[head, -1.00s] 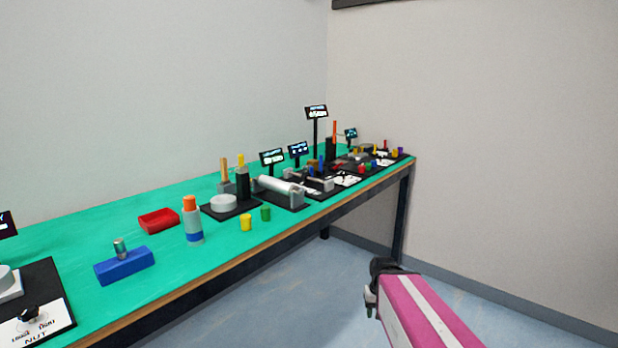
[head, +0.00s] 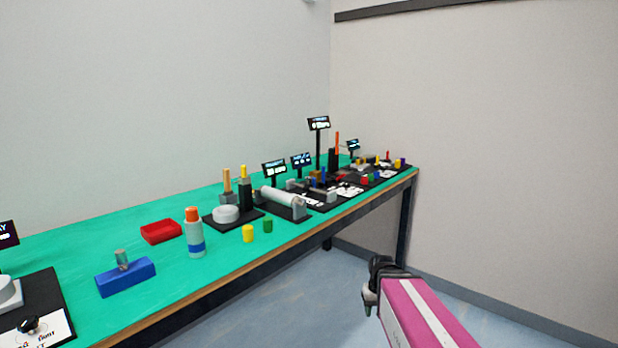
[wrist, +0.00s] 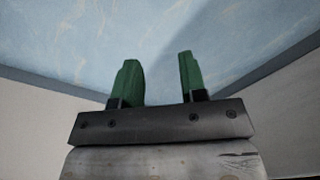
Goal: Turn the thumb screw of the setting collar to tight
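I cannot make out a setting collar with a thumb screw for certain at this distance. A pale grey ring-shaped part (head: 225,214) lies on a black plate on the bench, but I cannot tell whether it is the collar. My gripper (head: 369,300) is over the floor, to the right of and clear of the bench. In the wrist view its two green fingers (wrist: 157,80) stand apart with nothing between them, and the floor and wall show beyond.
The green bench (head: 70,237) runs from front left to the back right corner. It carries a blue block (head: 126,280), a red tray (head: 161,231), an orange-capped bottle (head: 195,238), yellow (head: 248,233) and green (head: 267,226) cylinders and a grey roller (head: 281,199). Floor beside it is clear.

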